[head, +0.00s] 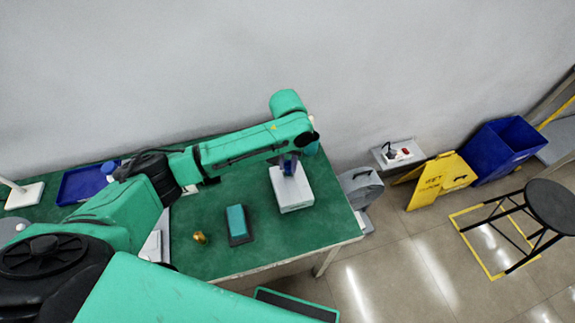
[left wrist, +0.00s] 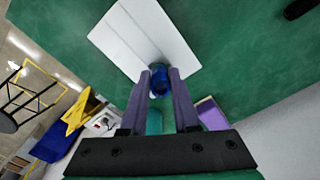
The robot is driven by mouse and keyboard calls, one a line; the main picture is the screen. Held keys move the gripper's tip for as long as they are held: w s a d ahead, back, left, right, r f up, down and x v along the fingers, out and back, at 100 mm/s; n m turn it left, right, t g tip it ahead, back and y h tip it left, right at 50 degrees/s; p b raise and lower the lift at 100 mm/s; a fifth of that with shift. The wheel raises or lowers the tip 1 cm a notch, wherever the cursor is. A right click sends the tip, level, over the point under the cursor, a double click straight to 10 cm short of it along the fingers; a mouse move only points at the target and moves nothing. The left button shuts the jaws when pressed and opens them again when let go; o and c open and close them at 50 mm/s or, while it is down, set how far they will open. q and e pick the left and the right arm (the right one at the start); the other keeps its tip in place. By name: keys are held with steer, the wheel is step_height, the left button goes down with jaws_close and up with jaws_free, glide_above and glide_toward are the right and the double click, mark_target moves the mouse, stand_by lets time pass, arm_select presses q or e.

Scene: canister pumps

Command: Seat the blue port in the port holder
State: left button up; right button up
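The blue port (left wrist: 160,82) shows between my left gripper's fingers in the left wrist view. My left gripper (left wrist: 160,72) has a finger close on each side of it and looks shut on it. In the head view my left gripper (head: 289,166) points down over a white block (head: 294,192) at the right part of the green table; this block looks like the port holder. The block also shows in the left wrist view (left wrist: 128,40), just beyond the port. Whether the port touches it is hidden. My right gripper is not in view.
A teal block with a dark base (head: 238,226) and a small brass piece (head: 199,237) lie left of the white block. A blue tray (head: 72,186) is at the far left. Bare green table (head: 300,232) lies in front. A yellow sign (head: 440,178) stands on the floor at right.

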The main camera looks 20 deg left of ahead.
mark_target(288, 163)
arm_select(q)
steer(key=shift+o, duration=1.2)
steer(key=shift+s+a+f, duration=0.1)
steer(key=shift+s+f, duration=0.15)
steer(key=shift+f, duration=0.35)
steer(key=shift+w+f, duration=0.1)
steer(key=shift+w, duration=0.35)
steer(key=shift+s+r, duration=0.15)
steer(key=shift+r, duration=0.25)
step_height(288, 163, up, 11)
steer(key=shift+f+b, duration=0.1)
steer(key=shift+b, duration=0.35)
steer(key=shift+r, duration=0.45)
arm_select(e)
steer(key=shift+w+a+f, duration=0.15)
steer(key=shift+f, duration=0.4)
